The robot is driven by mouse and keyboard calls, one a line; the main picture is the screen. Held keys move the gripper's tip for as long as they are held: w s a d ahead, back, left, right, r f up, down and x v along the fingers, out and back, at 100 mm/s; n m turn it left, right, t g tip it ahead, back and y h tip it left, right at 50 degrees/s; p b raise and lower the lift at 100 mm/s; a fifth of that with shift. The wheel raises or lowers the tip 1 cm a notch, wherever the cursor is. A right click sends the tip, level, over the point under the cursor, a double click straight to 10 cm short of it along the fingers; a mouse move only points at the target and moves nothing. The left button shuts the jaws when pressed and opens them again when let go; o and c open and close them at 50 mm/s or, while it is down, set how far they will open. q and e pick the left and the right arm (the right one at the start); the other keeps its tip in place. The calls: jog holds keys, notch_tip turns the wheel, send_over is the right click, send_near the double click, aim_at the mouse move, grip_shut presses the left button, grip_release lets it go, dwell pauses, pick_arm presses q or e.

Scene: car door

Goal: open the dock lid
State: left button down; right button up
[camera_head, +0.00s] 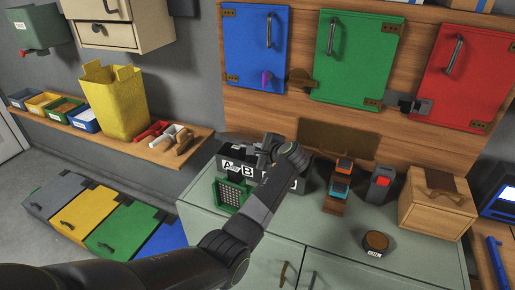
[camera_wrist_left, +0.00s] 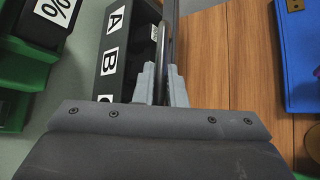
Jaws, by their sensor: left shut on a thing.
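The dock is a black box (camera_head: 236,157) with white letter labels, on the grey-green cabinet below the wall panels. Its labelled side (camera_wrist_left: 112,58) also shows in the left wrist view, with A and B readable. My left gripper (camera_head: 264,146) reaches over the dock from the right. In the left wrist view its two grey fingers (camera_wrist_left: 162,75) are shut on a thin metal handle bar (camera_wrist_left: 160,42) along the box's edge. My arm covers part of the dock, and I cannot tell how far the lid is raised. My right gripper is in neither view.
A green crate (camera_head: 230,193) stands in front of the dock. To the right are an orange-and-blue stack (camera_head: 341,178), a grey device with a red button (camera_head: 380,183) and a wooden box (camera_head: 438,210). Blue (camera_head: 248,45), green and red doors hang behind.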

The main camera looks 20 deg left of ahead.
pick_arm(q)
jog(key=shift+w+r+p, duration=0.25)
jog(key=shift+r+p, duration=0.1)
jog(key=shift+r, duration=0.15)
jog(key=shift+w+r+p, duration=0.25)
jog(key=shift+r+p, duration=0.05)
jog(key=shift+r, duration=0.15)
jog(key=c, duration=1.5)
grip_release()
